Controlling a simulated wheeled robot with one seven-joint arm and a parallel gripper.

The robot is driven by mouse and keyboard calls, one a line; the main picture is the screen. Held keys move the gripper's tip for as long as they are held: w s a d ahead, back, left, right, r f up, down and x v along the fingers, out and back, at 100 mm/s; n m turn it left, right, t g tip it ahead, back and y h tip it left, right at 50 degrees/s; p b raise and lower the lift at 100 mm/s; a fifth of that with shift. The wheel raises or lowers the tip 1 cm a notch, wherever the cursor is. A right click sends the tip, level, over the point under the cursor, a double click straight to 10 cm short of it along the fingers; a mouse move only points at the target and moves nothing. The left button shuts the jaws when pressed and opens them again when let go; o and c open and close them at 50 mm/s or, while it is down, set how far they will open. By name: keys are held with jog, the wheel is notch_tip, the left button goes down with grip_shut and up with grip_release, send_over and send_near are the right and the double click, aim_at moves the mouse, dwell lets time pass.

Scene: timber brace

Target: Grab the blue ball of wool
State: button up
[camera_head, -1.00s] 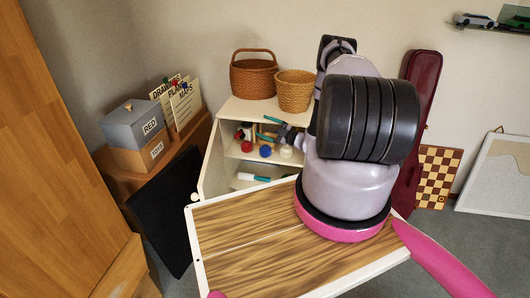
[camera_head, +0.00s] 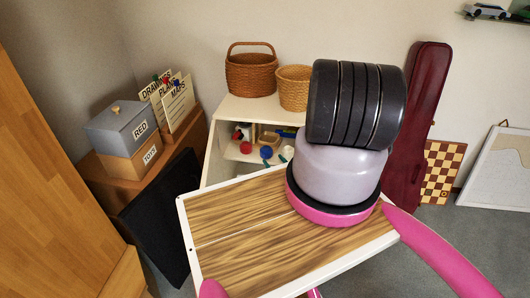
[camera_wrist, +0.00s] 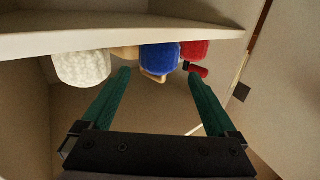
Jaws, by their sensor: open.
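The blue ball of wool (camera_head: 266,152) sits on a shelf of the white cabinet, between a red ball (camera_head: 245,147) and a white ball (camera_head: 287,153). In the wrist view, the blue ball (camera_wrist: 159,58) shows at the top centre, upside down against the shelf board. My gripper (camera_wrist: 157,73) is open, with its two green fingers pointing at the blue ball, one toward each side. Nothing is held. Whether the fingertips reach beside the ball is unclear. In the head view my arm hides most of the gripper.
The white ball (camera_wrist: 82,67) and the red ball (camera_wrist: 193,52) flank the blue one closely. A shelf board (camera_wrist: 130,37) borders the gripper's space. Two baskets (camera_head: 251,72) stand on top.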

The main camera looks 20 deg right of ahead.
aim_at(269, 154)
jog(key=w, duration=0.7)
jog(key=shift+w+a+r, duration=0.1)
jog(key=shift+w+r, duration=0.1)
jog(key=shift+w, duration=0.15)
jog(key=c, duration=1.1)
